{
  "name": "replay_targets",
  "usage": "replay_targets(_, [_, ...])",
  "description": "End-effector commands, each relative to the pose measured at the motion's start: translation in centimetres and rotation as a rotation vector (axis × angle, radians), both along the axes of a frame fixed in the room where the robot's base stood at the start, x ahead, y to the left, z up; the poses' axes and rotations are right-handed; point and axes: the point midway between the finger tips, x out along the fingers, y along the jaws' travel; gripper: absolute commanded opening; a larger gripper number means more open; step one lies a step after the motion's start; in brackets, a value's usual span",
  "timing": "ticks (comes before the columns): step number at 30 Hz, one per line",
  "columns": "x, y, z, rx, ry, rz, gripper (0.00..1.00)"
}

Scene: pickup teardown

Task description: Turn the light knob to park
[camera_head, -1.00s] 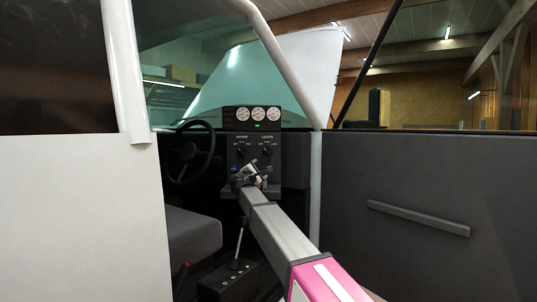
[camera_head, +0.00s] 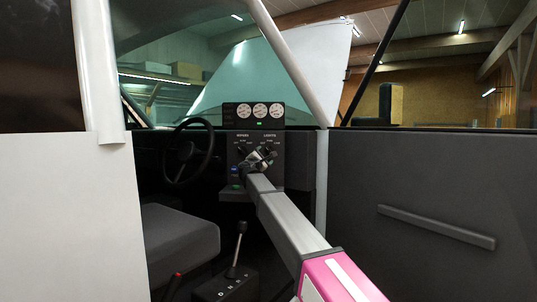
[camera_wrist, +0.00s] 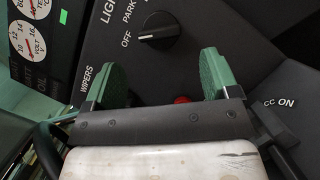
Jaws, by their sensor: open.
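The light knob (camera_wrist: 160,30) is a black round dial under the "LIGHTS" lettering in the wrist view. Its white mark points to OFF, with PARK printed beside it. My gripper (camera_wrist: 160,62) has its two green fingers spread and empty, just short of the knob, which lies beyond and between the fingertips. The fingers do not appear to touch the knob. In the head view my gripper (camera_head: 263,155) is in front of the dash panel (camera_head: 238,158) by the lights dial, partly covering it.
A gauge cluster (camera_head: 260,111) sits above the panel. A red button (camera_wrist: 182,100) shows between the fingers. The steering wheel (camera_head: 188,152) is to the left, the gear lever (camera_head: 237,245) below, and the open door (camera_head: 425,190) to the right of my arm.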

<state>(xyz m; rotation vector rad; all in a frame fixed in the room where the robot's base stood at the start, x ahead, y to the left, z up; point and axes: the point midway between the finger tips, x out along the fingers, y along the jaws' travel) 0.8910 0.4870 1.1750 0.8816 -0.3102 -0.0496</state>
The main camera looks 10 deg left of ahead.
Motion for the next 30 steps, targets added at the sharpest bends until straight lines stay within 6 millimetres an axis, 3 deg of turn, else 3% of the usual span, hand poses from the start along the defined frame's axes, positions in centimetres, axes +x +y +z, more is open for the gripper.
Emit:
replay_targets(3, [2.5,-0.3,0.6,0.000,0.000,-0.001,0.81])
replay_targets(9, [5.3,-0.8,1.4,0.001,0.001,0.000,0.81])
replay_targets(20, [6.1,-1.1,1.6,0.001,0.001,0.000,0.81])
replay_targets(21, [6.1,-1.1,1.6,0.001,0.001,0.000,0.78])
replay_targets(25, [6.1,-1.1,1.5,0.001,0.001,0.000,0.35])
replay_targets(26, [6.1,-1.1,1.5,0.001,0.001,0.000,0.31])
replay_targets(30, [6.1,-1.1,1.5,0.002,0.000,0.000,0.31])
